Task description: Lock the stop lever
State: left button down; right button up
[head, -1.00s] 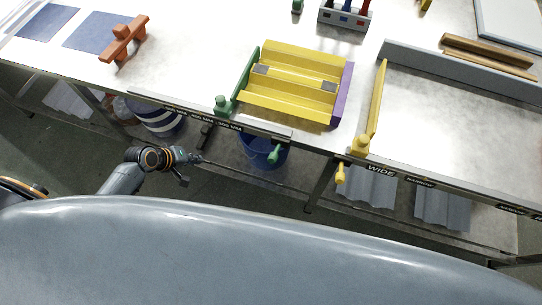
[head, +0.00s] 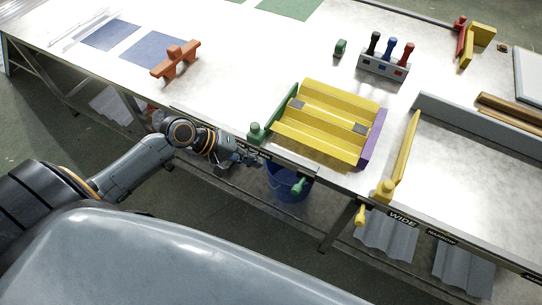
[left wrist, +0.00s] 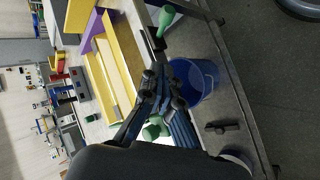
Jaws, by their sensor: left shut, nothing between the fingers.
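A green stop (head: 255,132) stands at the table's front edge, at the left side of the yellow corrugated sheet (head: 328,120). A yellow lever handle (head: 360,216) hangs below a yellow stop (head: 384,189) farther right. I cannot tell which is the stop lever meant. My left gripper (head: 256,161) is shut and empty at the front edge, just below the green stop and left of the green handle. My right gripper is out of view.
A blue bucket (head: 289,184) stands under the table. A grey rail (head: 475,120) lies at the right. An orange-red block (head: 176,60) and a rack of coloured handles (head: 384,66) stand on the table. The tabletop left of the green stop is mostly clear.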

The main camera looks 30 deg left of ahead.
aim_at(299, 186)
pick_arm(q)
jog(key=s+d+p+x, duration=0.1)
jog(key=s+p+x, duration=0.1)
jog(key=x, duration=1)
jog(key=shift+d+p, duration=0.25)
jog(key=shift+p, duration=0.1)
jog(key=shift+s, duration=0.1)
